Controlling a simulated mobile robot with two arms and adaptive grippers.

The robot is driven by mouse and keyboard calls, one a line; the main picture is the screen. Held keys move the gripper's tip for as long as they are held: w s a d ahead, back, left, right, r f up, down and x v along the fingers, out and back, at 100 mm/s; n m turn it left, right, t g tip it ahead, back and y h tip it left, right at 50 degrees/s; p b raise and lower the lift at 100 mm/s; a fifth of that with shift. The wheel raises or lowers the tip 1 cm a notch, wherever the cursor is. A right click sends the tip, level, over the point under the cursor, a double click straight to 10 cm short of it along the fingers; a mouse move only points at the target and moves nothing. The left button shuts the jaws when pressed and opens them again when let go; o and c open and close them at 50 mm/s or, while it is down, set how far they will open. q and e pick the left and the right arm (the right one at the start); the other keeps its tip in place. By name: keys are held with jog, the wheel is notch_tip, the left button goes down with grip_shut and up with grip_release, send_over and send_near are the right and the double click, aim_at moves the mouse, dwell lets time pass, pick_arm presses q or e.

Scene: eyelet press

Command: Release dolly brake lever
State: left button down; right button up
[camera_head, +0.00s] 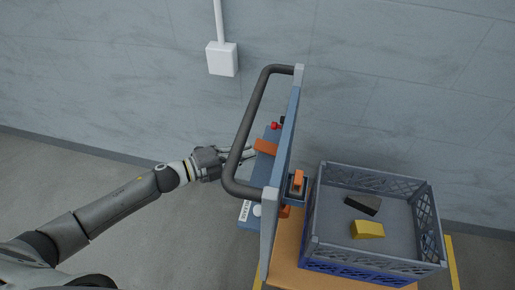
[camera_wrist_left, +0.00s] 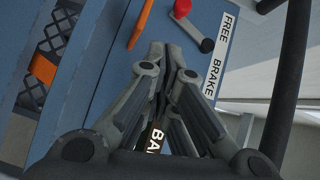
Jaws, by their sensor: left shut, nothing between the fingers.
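In the head view the red knob (camera_head: 275,126) shows small, beyond the dolly handle. My left gripper (camera_head: 248,153) reaches past the dark handle towards the panel. In the wrist view its fingers (camera_wrist_left: 166,50) are together and empty, apart from the lever. My right gripper is out of view.
The dark bent handle (camera_head: 248,118) crosses near my left wrist. An orange part (camera_head: 265,146) is close to the fingertips. A grey crate (camera_head: 425,225) on the dolly holds a yellow block (camera_head: 367,230) and a dark block (camera_head: 362,205). A wall stands behind.

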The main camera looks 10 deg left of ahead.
aim_at(267, 142)
pick_arm(q)
jog(key=shift+s+a+m+b, duration=0.55)
jog(key=shift+s+a, duration=0.95)
jog(key=shift+s, duration=0.4)
jog(key=shift+t+h, duration=0.3)
jog(key=shift+h, duration=0.1)
jog(key=x, duration=0.3)
jog(key=p+x, duration=0.1)
jog(key=x, duration=0.2)
jog(key=r+x, duration=0.1)
jog(key=x, duration=0.2)
jog(key=shift+w+d, duration=0.25)
jog(key=shift+w, duration=0.05)
jog(key=w, duration=0.3)
jog(key=shift+d+f, duration=0.2)
jog(key=shift+f, duration=0.05)
jog(key=shift+w, duration=0.55)
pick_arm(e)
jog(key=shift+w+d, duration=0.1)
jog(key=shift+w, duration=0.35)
pick_arm(q)
jog(key=shift+w+f+b, duration=0.1)
jog(key=shift+w+b, duration=0.3)
jog(key=shift+w, duration=0.3)
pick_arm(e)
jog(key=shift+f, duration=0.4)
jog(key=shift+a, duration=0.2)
